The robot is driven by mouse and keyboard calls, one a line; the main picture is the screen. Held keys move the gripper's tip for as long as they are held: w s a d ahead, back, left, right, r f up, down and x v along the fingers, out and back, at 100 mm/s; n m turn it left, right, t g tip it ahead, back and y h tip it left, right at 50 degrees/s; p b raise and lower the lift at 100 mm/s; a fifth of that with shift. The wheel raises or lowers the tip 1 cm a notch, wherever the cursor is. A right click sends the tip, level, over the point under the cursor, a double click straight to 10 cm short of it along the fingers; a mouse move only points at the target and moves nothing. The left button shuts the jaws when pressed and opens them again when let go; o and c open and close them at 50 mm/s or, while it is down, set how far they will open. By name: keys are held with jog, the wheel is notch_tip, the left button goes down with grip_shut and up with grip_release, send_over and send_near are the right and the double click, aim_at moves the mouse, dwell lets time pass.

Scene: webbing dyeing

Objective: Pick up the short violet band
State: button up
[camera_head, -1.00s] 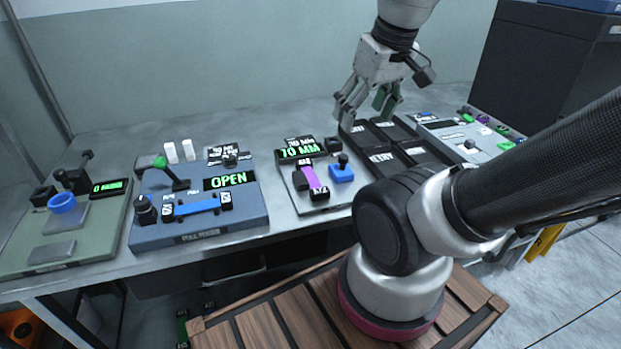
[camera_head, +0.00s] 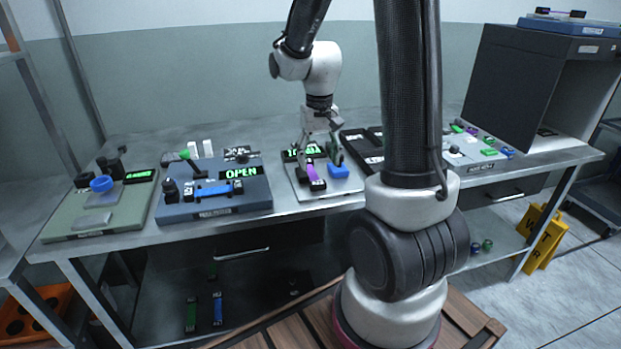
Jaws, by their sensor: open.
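The short violet band (camera_head: 311,171) lies in a small fixture on the light grey measuring board (camera_head: 330,191), with a black block at its near end. My gripper (camera_head: 320,160) is over this board, pointing down, with its fingers apart around the far part of the band. Nothing shows held between them. I cannot tell whether the fingers touch the band. The gripper partly hides the board's green display.
A blue knob block (camera_head: 338,171) stands just right of the band. Left is a blue-grey station (camera_head: 235,202) with a blue band and an "OPEN" display, then a green station (camera_head: 80,222). Black trays (camera_head: 362,140) lie right, partly behind my arm. A dark cabinet stands far right.

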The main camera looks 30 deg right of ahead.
aim_at(318, 182)
notch_tip(318, 182, down, 7)
jog(key=shift+s+a+r, duration=0.15)
jog(key=shift+c, duration=0.5)
jog(key=c, duration=1.1)
notch_tip(318, 182, up, 10)
jog(key=shift+s+r, duration=0.1)
jog(key=shift+s, duration=0.05)
